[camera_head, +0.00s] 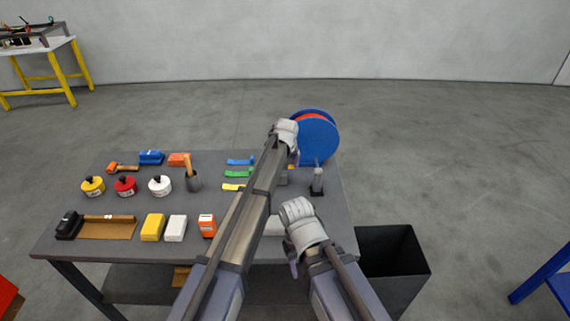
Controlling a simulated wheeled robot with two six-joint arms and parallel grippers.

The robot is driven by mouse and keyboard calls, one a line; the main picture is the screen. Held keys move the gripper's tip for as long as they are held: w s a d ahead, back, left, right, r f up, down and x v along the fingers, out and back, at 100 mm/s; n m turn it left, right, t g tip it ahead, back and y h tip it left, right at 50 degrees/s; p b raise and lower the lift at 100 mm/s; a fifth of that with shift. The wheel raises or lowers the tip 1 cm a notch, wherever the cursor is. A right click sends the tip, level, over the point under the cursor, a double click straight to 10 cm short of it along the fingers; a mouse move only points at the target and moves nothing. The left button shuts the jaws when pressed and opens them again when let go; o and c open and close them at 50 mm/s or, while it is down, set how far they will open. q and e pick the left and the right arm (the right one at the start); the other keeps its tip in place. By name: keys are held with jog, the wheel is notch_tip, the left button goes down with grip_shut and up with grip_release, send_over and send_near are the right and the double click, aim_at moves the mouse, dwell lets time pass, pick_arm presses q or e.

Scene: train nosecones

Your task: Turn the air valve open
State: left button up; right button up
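A blue reel (320,138) with a red band stands at the far right corner of the table. My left arm reaches far across the table, and its gripper (288,132) is at the reel's left edge; I cannot tell whether they touch. My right gripper (299,215) is lower, over the table's right part. The fingers of both grippers are hard to make out, so open or shut does not show. I cannot pick out the air valve for certain; it may be hidden by my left gripper or arm. A small grey upright fitting (317,181) stands in front of the reel.
The dark table (215,160) holds yellow, red and white pots, several blocks, a brush in a cup (192,180), and coloured strips (238,173) left of my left arm. A black open bin (393,255) stands right of the table.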

pick_arm(q)
jog(key=o, duration=1.1)
jog(key=shift+r, duration=0.15)
jog(key=p+v, duration=0.7)
jog(key=shift+s+r, duration=0.2)
